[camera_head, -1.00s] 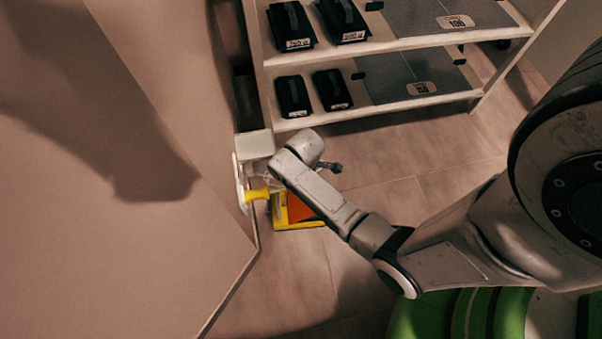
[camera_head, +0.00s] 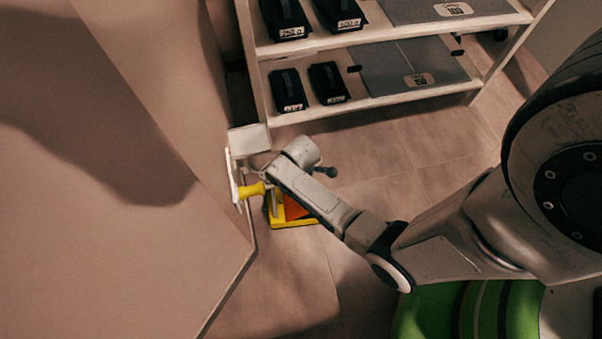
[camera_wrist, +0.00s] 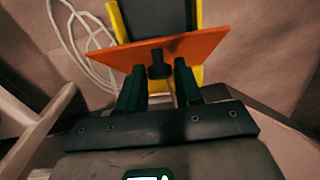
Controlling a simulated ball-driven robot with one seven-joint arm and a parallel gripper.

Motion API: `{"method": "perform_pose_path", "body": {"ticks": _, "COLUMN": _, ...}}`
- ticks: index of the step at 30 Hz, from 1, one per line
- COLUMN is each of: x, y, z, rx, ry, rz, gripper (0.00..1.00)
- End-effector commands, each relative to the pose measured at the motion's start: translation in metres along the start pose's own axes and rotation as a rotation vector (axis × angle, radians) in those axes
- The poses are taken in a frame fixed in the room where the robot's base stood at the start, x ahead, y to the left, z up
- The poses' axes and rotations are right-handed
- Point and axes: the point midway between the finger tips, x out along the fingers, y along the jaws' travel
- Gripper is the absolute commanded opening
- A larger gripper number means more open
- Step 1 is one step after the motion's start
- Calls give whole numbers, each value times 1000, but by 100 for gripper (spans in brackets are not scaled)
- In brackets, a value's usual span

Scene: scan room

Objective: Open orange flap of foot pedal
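The foot pedal has a yellow frame (camera_head: 296,223) and stands on the floor by the wall's corner, partly hidden behind my arm in the head view. Its orange flap (camera_head: 297,208) shows there only as a small patch. In the wrist view the orange flap (camera_wrist: 200,47) is raised and tilted across the yellow frame (camera_wrist: 197,75), with a dark surface (camera_wrist: 157,17) behind it. My gripper (camera_wrist: 159,68) has its two dark fingers apart, with tips close to the flap's lower edge. I cannot tell whether they touch it. A small dark knob-like part (camera_wrist: 160,66) shows between the fingers.
A white shelf (camera_head: 385,106) with black cases and grey panels stands beyond the pedal. A yellow knob (camera_head: 250,190) on a white wall fitting is left of the pedal. A white cable (camera_wrist: 75,35) lies beside the pedal. Floor (camera_head: 290,280) in front is clear.

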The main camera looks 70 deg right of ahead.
Motion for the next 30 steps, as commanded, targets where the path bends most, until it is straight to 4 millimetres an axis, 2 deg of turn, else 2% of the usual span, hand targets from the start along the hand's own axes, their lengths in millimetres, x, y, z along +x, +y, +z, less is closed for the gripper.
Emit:
{"method": "perform_pose_path", "body": {"ticks": 1, "x": 0, "y": 0, "z": 0, "rx": 0, "ry": 0, "rz": 0, "gripper": 30}}
{"method": "perform_pose_path", "body": {"ticks": 10, "x": 0, "y": 0, "z": 0, "rx": 0, "ry": 0, "rz": 0, "gripper": 1}}
{"method": "perform_pose_path", "body": {"ticks": 21, "x": -1, "y": 0, "z": -1, "rx": -1, "ry": -5, "rz": -2, "gripper": 0}}
{"method": "perform_pose_path", "body": {"ticks": 30, "x": -12, "y": 0, "z": -24, "rx": -6, "ry": -125, "rz": -1, "gripper": 0}}
